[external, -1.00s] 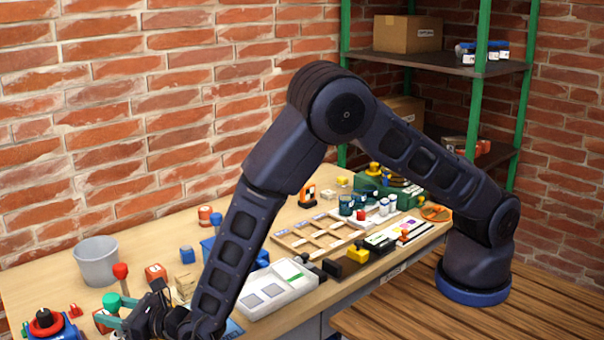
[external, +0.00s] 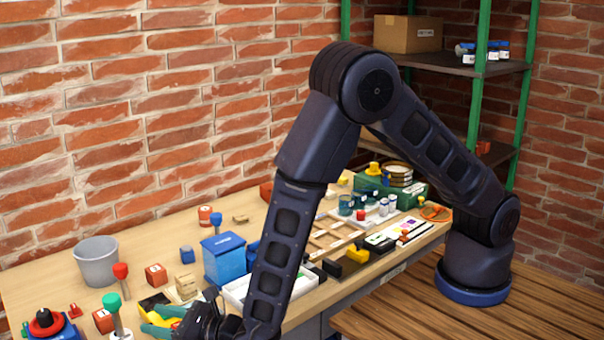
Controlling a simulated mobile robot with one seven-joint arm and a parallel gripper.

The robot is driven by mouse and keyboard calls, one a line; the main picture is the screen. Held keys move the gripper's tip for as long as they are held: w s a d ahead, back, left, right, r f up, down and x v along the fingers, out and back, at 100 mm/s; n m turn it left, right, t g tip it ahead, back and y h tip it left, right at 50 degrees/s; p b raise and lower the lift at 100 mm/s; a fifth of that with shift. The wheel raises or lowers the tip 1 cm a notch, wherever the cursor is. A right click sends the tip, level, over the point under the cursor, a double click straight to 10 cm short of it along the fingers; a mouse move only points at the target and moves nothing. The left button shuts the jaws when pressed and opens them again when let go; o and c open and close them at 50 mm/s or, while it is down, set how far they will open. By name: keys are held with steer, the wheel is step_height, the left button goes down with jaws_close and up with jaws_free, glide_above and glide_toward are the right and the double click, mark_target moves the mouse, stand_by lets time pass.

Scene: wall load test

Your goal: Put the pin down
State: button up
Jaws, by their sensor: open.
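A pin with a green round head (external: 112,302) stands upright near the table's front left, its lower end at a whitish piece at the picture's bottom edge. Another pin with a red head (external: 121,271) stands upright just behind it. My gripper (external: 150,321), with green fingers, is to the right of the green-headed pin and apart from it. It is open, and I see nothing held in it. Part of my gripper is cut off by the bottom edge.
A grey bucket (external: 97,262) stands behind the pins. Red blocks (external: 156,275), wooden blocks (external: 186,284) and a blue box (external: 224,260) are close to my gripper. A blue base with a black knob (external: 45,318) is at the front left. My arm hides part of a white tray (external: 237,291).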

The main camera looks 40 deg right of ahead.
steer(key=shift+s+d, duration=0.2)
steer(key=shift+s, duration=0.05)
